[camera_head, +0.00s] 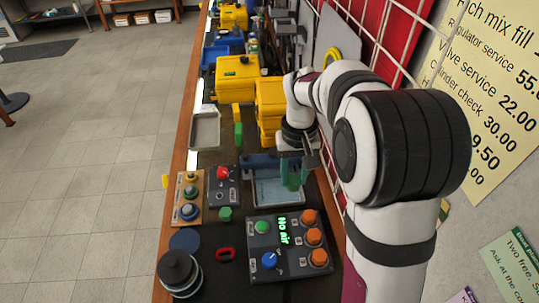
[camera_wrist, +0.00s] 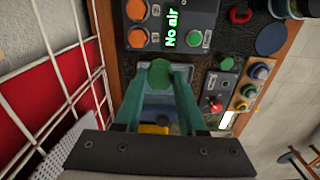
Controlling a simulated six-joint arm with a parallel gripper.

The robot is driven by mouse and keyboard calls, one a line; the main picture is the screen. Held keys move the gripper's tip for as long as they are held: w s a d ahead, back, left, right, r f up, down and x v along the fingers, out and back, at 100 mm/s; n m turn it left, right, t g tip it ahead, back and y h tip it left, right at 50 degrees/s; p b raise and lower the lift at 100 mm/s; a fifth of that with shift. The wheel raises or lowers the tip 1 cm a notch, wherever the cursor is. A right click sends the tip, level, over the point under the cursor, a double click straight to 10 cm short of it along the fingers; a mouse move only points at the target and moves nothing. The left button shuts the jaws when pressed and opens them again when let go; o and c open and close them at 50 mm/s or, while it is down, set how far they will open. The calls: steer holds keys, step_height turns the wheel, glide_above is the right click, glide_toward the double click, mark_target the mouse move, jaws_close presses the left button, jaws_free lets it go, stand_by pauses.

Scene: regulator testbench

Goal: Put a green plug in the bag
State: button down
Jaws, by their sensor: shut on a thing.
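My gripper (camera_head: 291,174) has teal fingers pointing down over a pale blue-grey, shallow open holder (camera_head: 268,193), which may be the bag. The fingers are shut on a green plug (camera_wrist: 181,73), seen between the fingertips in the wrist view. The holder shows partly behind the fingers there (camera_wrist: 157,113). I cannot tell whether the plug touches it. Another green plug (camera_head: 225,214) stands on the dark bench, left of the holder; it also shows in the wrist view (camera_wrist: 227,64).
A control panel (camera_head: 262,230) with orange knobs and a "No air" display stands near the holder. A small red-button box (camera_head: 222,196), a wooden button board (camera_head: 188,213) and a grey tray (camera_head: 205,131) lie left. Yellow cases (camera_head: 237,75) stand behind. A white wire grid (camera_wrist: 88,55) borders the bench.

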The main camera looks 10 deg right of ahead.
steer(key=w+d+f, duration=0.2)
steer(key=d+f, duration=0.3)
steer(key=w+a+f, duration=0.1)
steer(key=a+f, duration=0.1)
steer(key=a, duration=0.1)
steer(key=w+a+f, duration=0.1)
steer(key=w+a, duration=0.1)
steer(key=a, duration=0.1)
steer(key=w+a+f, duration=0.2)
steer(key=a, duration=0.1)
steer(key=shift+a+f, duration=0.35)
step_height(320, 180, down, 4)
steer(key=shift+a+f, duration=0.1)
steer(key=shift+a, duration=0.05)
steer(key=shift+f, duration=0.1)
steer(key=shift+c, duration=2.4)
jaws_free()
